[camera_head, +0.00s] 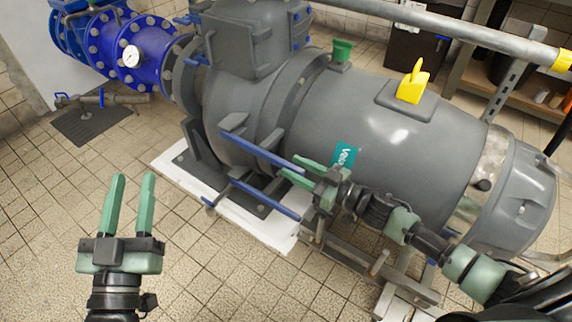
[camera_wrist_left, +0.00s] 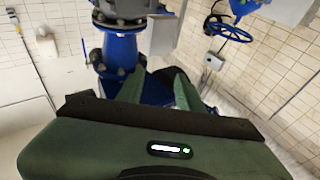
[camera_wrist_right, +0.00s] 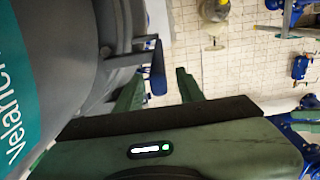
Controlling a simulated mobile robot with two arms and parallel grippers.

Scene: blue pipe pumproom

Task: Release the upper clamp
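Two blue clamp handles stick out from the side of the grey pump. The upper clamp handle (camera_head: 262,151) is a long bar sloping down to the right; the lower clamp handle (camera_head: 262,197) runs below it. My right gripper (camera_head: 291,166) is at the right end of the upper handle, fingers apart. In the right wrist view, a blue bar end (camera_wrist_right: 158,70) shows between and beyond the open fingers (camera_wrist_right: 160,80); I cannot tell whether they touch it. My left gripper (camera_head: 134,176) is open and empty above the floor at the left; its fingers also show in the left wrist view (camera_wrist_left: 155,80).
The large grey pump body (camera_head: 400,135) fills the middle and right, with a yellow lever (camera_head: 413,82) on top. It stands on a white plinth (camera_head: 278,238). The tiled floor (camera_head: 60,220) at the left is clear.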

